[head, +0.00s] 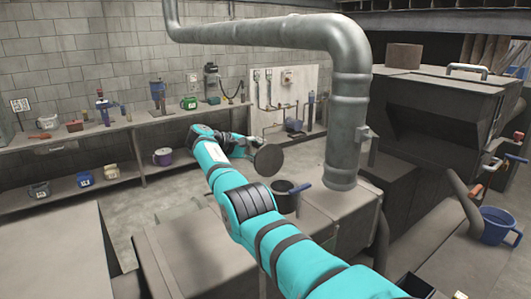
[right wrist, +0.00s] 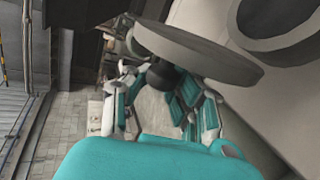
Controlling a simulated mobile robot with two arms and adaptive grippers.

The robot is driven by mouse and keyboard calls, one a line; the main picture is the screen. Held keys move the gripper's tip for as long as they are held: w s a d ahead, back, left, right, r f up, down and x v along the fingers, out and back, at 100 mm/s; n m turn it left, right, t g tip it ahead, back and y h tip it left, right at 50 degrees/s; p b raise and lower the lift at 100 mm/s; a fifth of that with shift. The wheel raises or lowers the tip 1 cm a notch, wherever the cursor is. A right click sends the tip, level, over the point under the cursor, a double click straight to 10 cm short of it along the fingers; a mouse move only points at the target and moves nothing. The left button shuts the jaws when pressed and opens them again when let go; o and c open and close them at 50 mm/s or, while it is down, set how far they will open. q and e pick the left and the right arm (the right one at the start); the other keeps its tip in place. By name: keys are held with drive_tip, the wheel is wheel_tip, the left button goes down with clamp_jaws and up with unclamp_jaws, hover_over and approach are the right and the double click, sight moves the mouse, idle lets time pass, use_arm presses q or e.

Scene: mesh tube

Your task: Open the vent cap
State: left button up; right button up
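The vent cap (head: 268,158) is a dark round disc, tilted steeply and standing clear of the bench top in the head view. It also shows large in the right wrist view (right wrist: 195,52), seen nearly edge-on. My right gripper (head: 246,145) is at the cap's left side. In the right wrist view its fingers (right wrist: 158,88) lie on both sides of a dark knob (right wrist: 162,77) under the disc and appear shut on it; the exact contact is partly hidden. A dark round rim (right wrist: 285,25) lies beyond the cap. My left gripper is not in view.
A thick grey pipe (head: 347,120) rises right of my arm and bends overhead. A dark round vessel (head: 284,198) with a blue handle sits below the cap. A dark furnace-like box (head: 440,110) and a blue bucket (head: 497,226) are on the right. Shelves (head: 70,140) line the left wall.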

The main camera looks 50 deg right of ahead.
drive_tip(key=o, duration=0.4)
drive_tip(key=shift+v, duration=0.8)
drive_tip(key=shift+o, duration=0.7)
drive_tip(key=shift+s+d+f, duration=0.2)
drive_tip(key=shift+d+f, duration=0.05)
drive_tip(key=shift+d, duration=0.3)
drive_tip(key=v, duration=1.2)
drive_tip(key=shift+a, duration=0.2)
